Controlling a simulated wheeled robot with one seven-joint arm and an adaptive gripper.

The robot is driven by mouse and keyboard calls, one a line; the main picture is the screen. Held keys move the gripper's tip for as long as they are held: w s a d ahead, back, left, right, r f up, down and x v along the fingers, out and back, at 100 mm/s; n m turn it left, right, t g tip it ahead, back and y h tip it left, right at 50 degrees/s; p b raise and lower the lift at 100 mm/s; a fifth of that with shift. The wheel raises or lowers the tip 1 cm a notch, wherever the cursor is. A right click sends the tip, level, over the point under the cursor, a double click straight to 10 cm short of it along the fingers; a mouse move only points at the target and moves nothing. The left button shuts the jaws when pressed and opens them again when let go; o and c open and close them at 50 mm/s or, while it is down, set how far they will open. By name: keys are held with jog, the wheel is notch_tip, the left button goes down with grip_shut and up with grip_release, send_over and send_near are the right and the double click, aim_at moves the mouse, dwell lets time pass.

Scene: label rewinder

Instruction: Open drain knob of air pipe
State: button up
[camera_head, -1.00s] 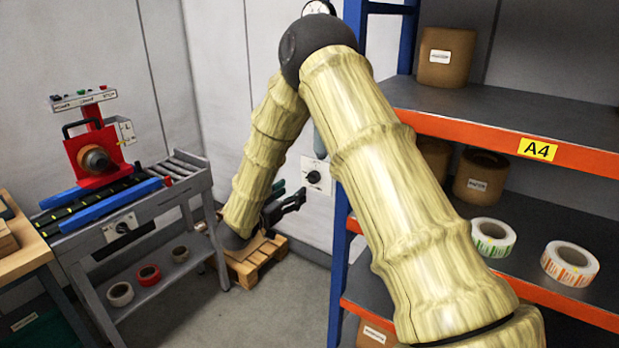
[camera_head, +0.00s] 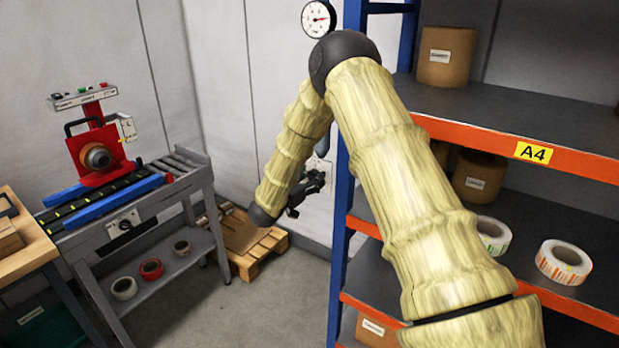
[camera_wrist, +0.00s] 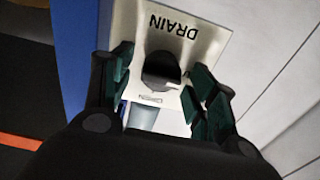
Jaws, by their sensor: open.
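The drain knob (camera_wrist: 161,71) is a dark round knob on a white plate (camera_wrist: 208,44) marked DRAIN, which appears upside down in the wrist view. My gripper (camera_wrist: 165,88) is open, with one dark green finger on each side of the knob. I cannot tell whether the fingers touch it. A pale pipe piece (camera_wrist: 143,117) shows below the knob between the fingers. In the head view my gripper (camera_head: 318,180) is by the back wall, just left of the blue shelf post; it and my arm hide most of the plate and the knob.
A pressure gauge (camera_head: 318,19) is on the wall above my arm. The blue shelf post (camera_head: 341,240) stands close right of my gripper. A wooden pallet (camera_head: 262,247) lies on the floor below. A red label rewinder (camera_head: 96,150) sits on a grey bench at left.

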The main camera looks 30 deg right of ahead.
jog(key=c, duration=1)
jog(key=shift+c, duration=0.2)
